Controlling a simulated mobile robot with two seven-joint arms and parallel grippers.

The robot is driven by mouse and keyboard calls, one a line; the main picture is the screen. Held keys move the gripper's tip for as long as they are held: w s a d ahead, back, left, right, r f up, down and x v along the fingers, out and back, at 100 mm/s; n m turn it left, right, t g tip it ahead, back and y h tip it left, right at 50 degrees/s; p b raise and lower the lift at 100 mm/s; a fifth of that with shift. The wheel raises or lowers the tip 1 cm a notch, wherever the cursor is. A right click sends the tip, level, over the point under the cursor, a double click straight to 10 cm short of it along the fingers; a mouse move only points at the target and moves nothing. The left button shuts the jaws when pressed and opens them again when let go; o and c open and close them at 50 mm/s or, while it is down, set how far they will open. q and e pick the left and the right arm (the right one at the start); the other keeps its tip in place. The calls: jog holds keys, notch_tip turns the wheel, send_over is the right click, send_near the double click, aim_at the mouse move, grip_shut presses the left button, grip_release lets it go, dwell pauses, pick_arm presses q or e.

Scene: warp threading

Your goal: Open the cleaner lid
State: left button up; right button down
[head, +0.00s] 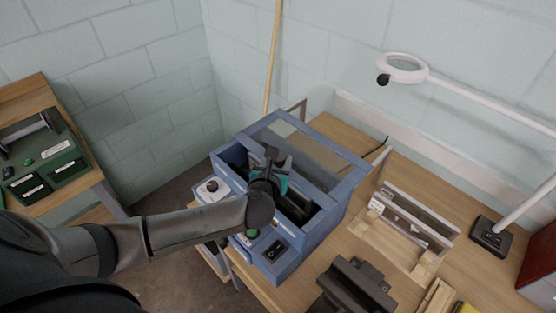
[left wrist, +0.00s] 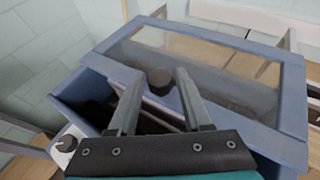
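The cleaner (head: 285,250) is a blue box with a lid on top. The lid (head: 345,190) is a blue frame with a clear pane, and it stands partly open. A gap to the dark inside shows along its front edge. My left gripper (head: 273,158) is at that front edge, over the opening. In the left wrist view, a dark round knob (left wrist: 160,81) on the lid's front bar sits between the fingertips of my left gripper (left wrist: 160,88). My right gripper is not in view.
To the right, the bench holds a wood and clear rack (head: 410,225), a dark block (head: 355,287) and a lamp base (head: 491,237). A green device (head: 45,155) stands far left.

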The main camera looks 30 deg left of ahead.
pick_arm(q)
grip_shut()
dwell(1.0)
